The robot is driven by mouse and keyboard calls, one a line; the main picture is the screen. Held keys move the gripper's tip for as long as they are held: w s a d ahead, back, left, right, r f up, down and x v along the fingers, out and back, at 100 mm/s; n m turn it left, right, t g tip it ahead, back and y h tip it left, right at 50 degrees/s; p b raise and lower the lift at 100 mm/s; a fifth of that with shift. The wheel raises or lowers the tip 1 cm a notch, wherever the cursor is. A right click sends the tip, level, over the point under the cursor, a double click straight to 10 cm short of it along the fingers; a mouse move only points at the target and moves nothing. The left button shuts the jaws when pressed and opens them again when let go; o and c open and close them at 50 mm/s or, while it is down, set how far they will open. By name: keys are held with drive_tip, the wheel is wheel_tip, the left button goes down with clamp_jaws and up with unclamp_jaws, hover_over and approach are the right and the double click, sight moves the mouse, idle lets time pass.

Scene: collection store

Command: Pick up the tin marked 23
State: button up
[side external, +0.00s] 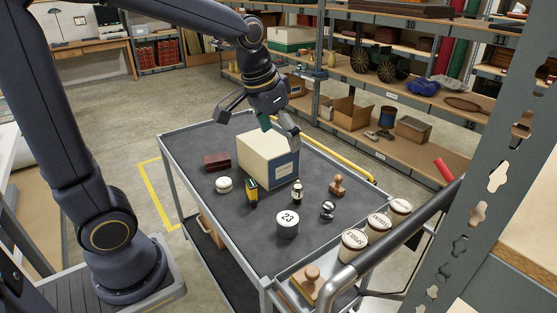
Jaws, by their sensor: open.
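The tin marked 23 (288,223) is a short, pale round tin with a dark 23 on its lid. It stands upright on the dark top of the cart (190,145), near the front edge. My gripper (258,122) is open and empty, above and behind the cream and blue box (268,157). It is well apart from the tin, higher up and farther back. Nothing hides the tin in the side external view.
Around the tin stand a yellow and green toy (251,192), a small dark bottle (297,191), a small dark and silver item (327,209) and a wooden stamp (338,185). A white round tin (224,184) and a dark red box (217,161) lie left. Labelled jars (353,244) stand at right.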

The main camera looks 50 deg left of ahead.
sight(288, 217)
drive_tip(key=w+a+f+g, duration=0.1)
drive_tip(key=f, duration=0.7)
drive_tip(key=w+f+g, duration=0.1)
drive_tip(key=w+f, duration=0.1)
drive_tip(key=f, duration=0.6)
drive_tip(key=w+a+f+g, duration=0.1)
drive_tip(key=f, duration=0.8)
drive_tip(key=shift+w+a+n+g, duration=0.15)
drive_tip(key=shift+a+n+g, duration=0.15)
drive_tip(key=shift+n+g, duration=0.1)
drive_tip(key=shift+w+d+f, duration=0.1)
drive_tip(key=shift+f, duration=1.35)
drive_tip(key=shift+w+d+f, duration=0.1)
drive_tip(key=shift+f, duration=1.35)
drive_tip(key=c, duration=1.3)
